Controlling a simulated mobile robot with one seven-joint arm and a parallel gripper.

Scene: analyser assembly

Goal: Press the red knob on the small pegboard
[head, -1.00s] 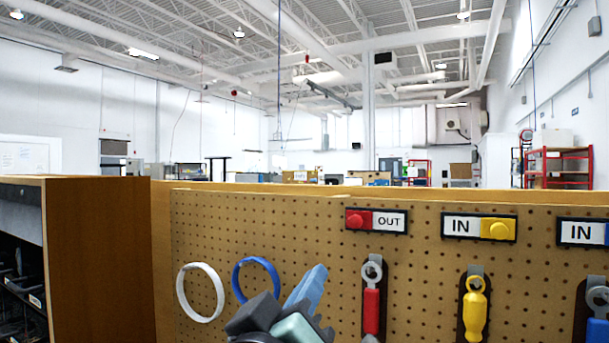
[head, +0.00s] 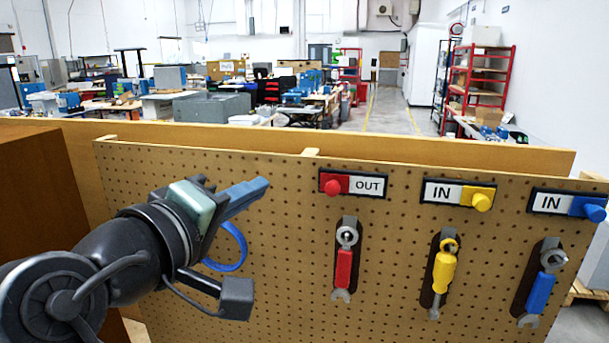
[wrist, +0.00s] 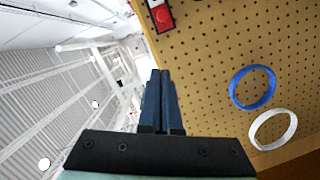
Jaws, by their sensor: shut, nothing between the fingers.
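The red knob (head: 333,187) sits on the left part of a label plate reading OUT (head: 368,185), near the top of the pegboard (head: 290,250). It also shows in the wrist view (wrist: 162,16) at the top, to the left of the rings. My gripper (head: 262,184) is shut and empty, its blue fingers together. In the head view its tips are to the left of the red knob, at about the same height and apart from it. In the wrist view the gripper (wrist: 160,75) points up the picture, beside the board.
A yellow knob (head: 481,202) and a blue knob (head: 595,212) sit further right, labelled IN. Red, yellow and blue wrenches hang below the labels. A blue ring (wrist: 252,88) and a white ring (wrist: 273,129) hang on the board. A brown cabinet side (head: 35,185) stands at left.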

